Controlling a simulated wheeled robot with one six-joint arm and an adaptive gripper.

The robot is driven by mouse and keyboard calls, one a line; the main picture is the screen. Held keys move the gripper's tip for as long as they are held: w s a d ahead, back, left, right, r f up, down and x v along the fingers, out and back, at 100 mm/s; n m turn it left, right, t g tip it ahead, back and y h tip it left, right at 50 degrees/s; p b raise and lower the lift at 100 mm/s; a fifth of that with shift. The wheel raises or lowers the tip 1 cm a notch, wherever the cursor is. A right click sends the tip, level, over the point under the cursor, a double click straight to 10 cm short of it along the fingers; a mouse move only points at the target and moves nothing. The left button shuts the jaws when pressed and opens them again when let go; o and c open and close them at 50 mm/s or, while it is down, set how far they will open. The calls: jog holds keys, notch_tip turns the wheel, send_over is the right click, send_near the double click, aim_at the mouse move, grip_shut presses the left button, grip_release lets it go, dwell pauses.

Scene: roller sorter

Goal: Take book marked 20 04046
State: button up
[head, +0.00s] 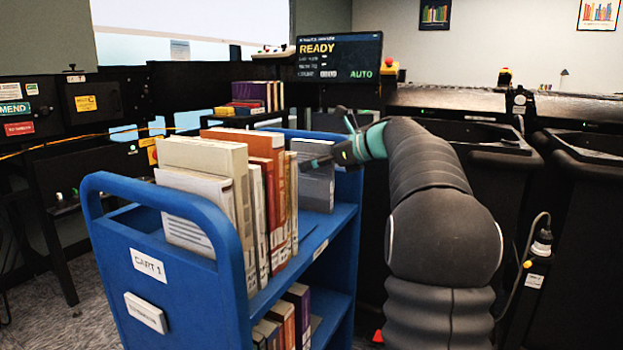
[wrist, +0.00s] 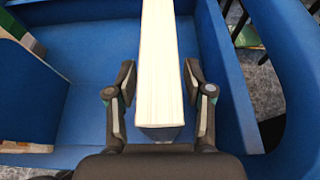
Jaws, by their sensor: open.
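My gripper (head: 325,146) is at the far end of the blue cart's top shelf, at a grey book (head: 317,190) that stands apart from the row. In the wrist view, my gripper (wrist: 160,88) is open, one finger on each side of an upright book (wrist: 159,50). Its cream page edges and a dark cover edge show. Narrow gaps appear between the fingers and the book. This looks like the grey book. No label reading 20 04046 is legible, so I cannot tell which book carries it.
The blue cart (head: 168,262) holds a row of cream, white and orange books (head: 205,158) nearer the camera, with more books (head: 297,300) on its lower shelf. Dark bins (head: 590,150) stand at right. A screen (head: 338,57) reads READY.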

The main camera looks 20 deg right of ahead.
grip_shut()
dwell(0.3)
